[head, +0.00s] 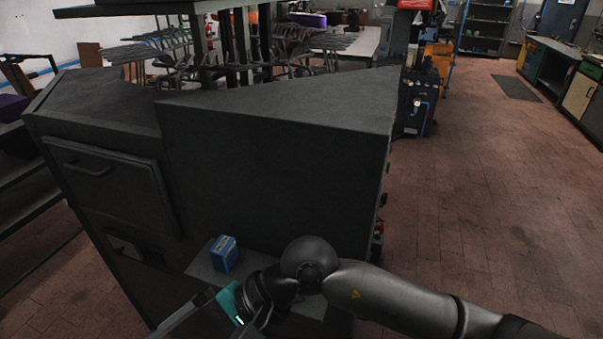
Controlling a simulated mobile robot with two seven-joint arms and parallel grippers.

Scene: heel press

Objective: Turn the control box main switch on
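A large dark grey machine cabinet (275,155) fills the middle of the head view. Small fittings (378,228), one of them red, stick out along its right side edge. They are seen edge-on, and I cannot tell whether one is the main switch or what position it is in. My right arm comes in from the right and crosses low in front of the cabinet. My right gripper (185,316), beyond a teal wrist part with a green light, points to the lower left. Its fingers are too unclear to show whether they are open. My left gripper is out of view.
A small blue box (224,254) stands on a grey ledge (200,262) just above my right wrist. A shelf rack (30,205) is at the left. Open tiled floor (490,190) lies to the right of the cabinet, with workbenches (580,90) beyond.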

